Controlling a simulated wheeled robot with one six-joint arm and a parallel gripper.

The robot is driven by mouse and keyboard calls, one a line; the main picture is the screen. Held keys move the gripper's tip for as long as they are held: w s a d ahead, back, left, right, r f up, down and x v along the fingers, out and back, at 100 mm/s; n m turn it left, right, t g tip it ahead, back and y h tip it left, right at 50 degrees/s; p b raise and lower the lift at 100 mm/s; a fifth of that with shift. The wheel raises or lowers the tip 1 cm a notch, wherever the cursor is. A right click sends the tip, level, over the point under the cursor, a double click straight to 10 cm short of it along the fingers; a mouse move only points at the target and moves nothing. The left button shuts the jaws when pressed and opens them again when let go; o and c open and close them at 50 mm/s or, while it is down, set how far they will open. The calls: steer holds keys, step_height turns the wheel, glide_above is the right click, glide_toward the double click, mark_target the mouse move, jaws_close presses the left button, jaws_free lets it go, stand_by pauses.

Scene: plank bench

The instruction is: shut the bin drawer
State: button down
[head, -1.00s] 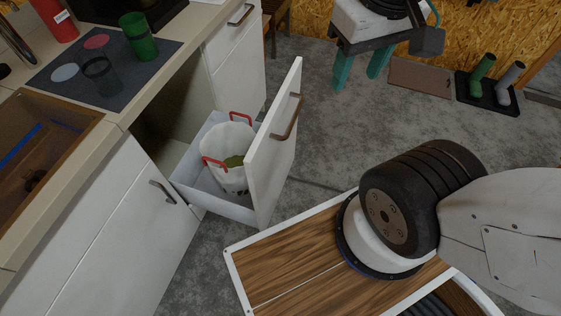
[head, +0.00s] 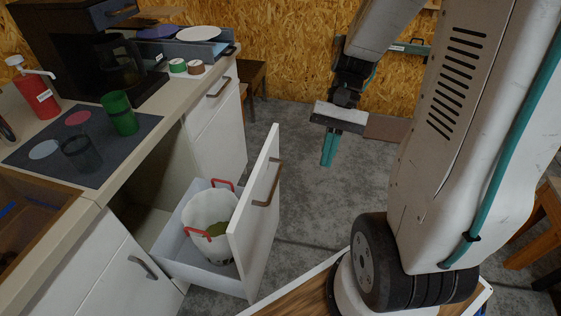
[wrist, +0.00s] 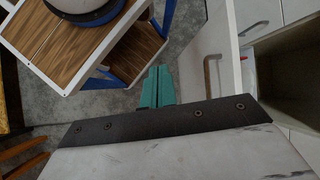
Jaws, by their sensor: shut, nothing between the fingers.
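The bin drawer (head: 255,212) is pulled out from the counter on the left. Its tall white front stands upright with a brown bar handle (head: 268,184). Inside is a white bin (head: 209,212) with red handles and something green in it. In the wrist view the drawer front (wrist: 192,72) and its handle (wrist: 211,74) show right of my fingers. My gripper (head: 328,150), with teal fingers, is shut and empty. It hangs in the air to the right of the drawer front, apart from it. The fingers also show in the wrist view (wrist: 157,86).
The counter (head: 88,196) carries a dark mat with a green cup (head: 119,113), a red bottle (head: 33,87) and a coffee machine (head: 85,45). A wooden stool (head: 252,82) stands behind. Grey floor (head: 308,205) lies open right of the drawer front.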

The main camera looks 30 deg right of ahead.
steer(key=w+d+f+m+t+y, duration=0.1)
steer(key=w+d+f+m+y, duration=0.1)
steer(key=f+m+y, duration=0.3)
steer(key=w+d+f+m+t+y, duration=0.2)
steer(key=w+f, duration=0.1)
steer(key=f, duration=0.3)
steer(key=m+t, duration=1.3)
steer(key=t, duration=0.1)
glide_toward(277, 164)
steer(key=x, duration=0.6)
steer(key=shift+w+a+f, duration=0.15)
steer(key=shift+w+f, duration=0.05)
steer(key=shift+w, duration=0.1)
steer(key=shift+w+a, duration=0.1)
